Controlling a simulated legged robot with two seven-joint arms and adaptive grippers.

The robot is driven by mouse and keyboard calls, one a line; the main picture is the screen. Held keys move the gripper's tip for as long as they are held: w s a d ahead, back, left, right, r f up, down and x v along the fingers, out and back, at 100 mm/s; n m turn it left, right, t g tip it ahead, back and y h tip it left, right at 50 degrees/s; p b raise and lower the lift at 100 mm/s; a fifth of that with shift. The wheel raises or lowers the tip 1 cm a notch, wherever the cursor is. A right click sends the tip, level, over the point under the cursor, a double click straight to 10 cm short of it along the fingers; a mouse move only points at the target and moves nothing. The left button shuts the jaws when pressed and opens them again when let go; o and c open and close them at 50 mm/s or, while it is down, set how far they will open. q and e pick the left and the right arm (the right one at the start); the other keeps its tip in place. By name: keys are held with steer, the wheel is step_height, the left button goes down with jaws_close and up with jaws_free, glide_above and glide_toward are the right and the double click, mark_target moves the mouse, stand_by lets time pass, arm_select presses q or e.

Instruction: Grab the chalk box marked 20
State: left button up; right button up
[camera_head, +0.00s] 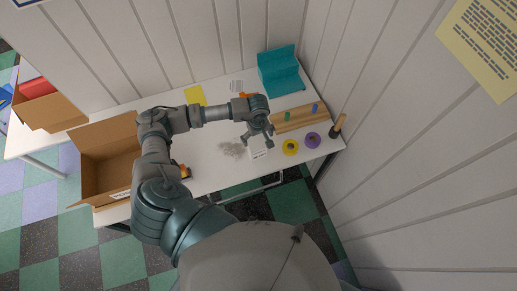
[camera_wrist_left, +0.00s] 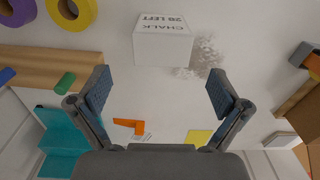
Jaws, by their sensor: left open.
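The chalk box (camera_wrist_left: 162,46) is small and white. In the left wrist view its printed text appears upside down and reads "CHALK" and "20 LEFT". In the head view the box (camera_head: 259,154) is on the white table, partly hidden by my gripper. My left gripper (camera_head: 258,142) is open just above and behind the box, with nothing between its fingers. In the left wrist view both fingers of my left gripper (camera_wrist_left: 160,88) are spread wide, and the box lies beyond their tips, roughly centred. My right gripper is in neither view.
A wooden board (camera_head: 290,119), a teal stepped holder (camera_head: 281,70) and an open cardboard box (camera_head: 105,155) share the table.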

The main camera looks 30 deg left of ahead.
mark_target(257, 145)
arm_select(q)
steer(key=shift+a+f, duration=0.15)
steer(key=shift+f, duration=0.55)
step_height(257, 145, down, 5)
steer(key=shift+s+a+r+p, duration=0.1)
steer(key=shift+r+p, duration=0.1)
steer(key=shift+p, duration=0.35)
steer(key=shift+f, duration=0.25)
steer(key=c, duration=1.4)
